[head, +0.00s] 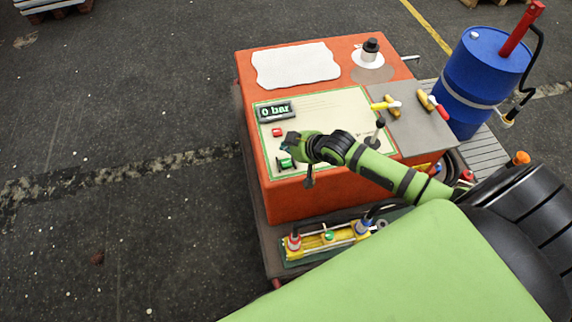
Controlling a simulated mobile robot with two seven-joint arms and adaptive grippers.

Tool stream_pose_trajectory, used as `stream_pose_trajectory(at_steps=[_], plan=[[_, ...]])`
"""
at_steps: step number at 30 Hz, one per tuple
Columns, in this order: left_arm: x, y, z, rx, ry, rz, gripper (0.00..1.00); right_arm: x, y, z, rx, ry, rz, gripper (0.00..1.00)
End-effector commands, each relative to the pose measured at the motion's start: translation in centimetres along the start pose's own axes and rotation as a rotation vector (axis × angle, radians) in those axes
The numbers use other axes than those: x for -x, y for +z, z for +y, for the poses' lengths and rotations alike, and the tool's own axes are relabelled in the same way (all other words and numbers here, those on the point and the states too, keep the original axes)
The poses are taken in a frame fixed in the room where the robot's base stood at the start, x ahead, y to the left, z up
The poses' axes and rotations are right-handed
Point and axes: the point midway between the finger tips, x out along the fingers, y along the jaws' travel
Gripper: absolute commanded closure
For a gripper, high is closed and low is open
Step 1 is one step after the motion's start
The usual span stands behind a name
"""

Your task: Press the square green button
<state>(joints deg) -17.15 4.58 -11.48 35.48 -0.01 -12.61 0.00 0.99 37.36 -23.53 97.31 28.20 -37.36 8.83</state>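The orange cabinet (340,203) has a cream control panel (335,108) on top. A small green square (287,163), which looks like the green button, sits at the panel's lower left, partly covered by dark parts. A red square button (277,132) lies above it. My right gripper (286,148) reaches in from the right over the panel, just above the green square. It is small and dark here, so I cannot tell whether its fingers are open or touch the button. My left gripper is not in view.
A display (276,111) reads "0 bar". A black-knobbed lever (378,128) stands near my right forearm, and yellow-handled valves (392,106) sit on a grey plate. A blue drum (484,75) is at the right. Open floor (120,210) lies to the left.

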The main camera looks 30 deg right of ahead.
Motion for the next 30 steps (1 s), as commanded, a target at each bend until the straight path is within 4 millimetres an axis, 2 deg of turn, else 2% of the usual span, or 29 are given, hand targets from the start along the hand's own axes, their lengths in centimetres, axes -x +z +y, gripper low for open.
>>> stream_pose_trajectory(at_steps=[1, 7, 14, 30], plan=[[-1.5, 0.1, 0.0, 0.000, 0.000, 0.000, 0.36, -1.0, 1.1, 0.0, 0.000, 0.000, 0.000, 1.00], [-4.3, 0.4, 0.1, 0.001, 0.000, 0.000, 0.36, -3.0, 3.1, 0.0, 0.000, 0.000, -0.001, 1.00], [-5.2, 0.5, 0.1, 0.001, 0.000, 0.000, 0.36, -4.1, 4.2, 0.0, 0.000, 0.000, -0.001, 1.00], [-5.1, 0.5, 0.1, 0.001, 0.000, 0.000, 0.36, -4.1, 4.2, 0.0, 0.000, 0.000, 0.000, 1.00]])
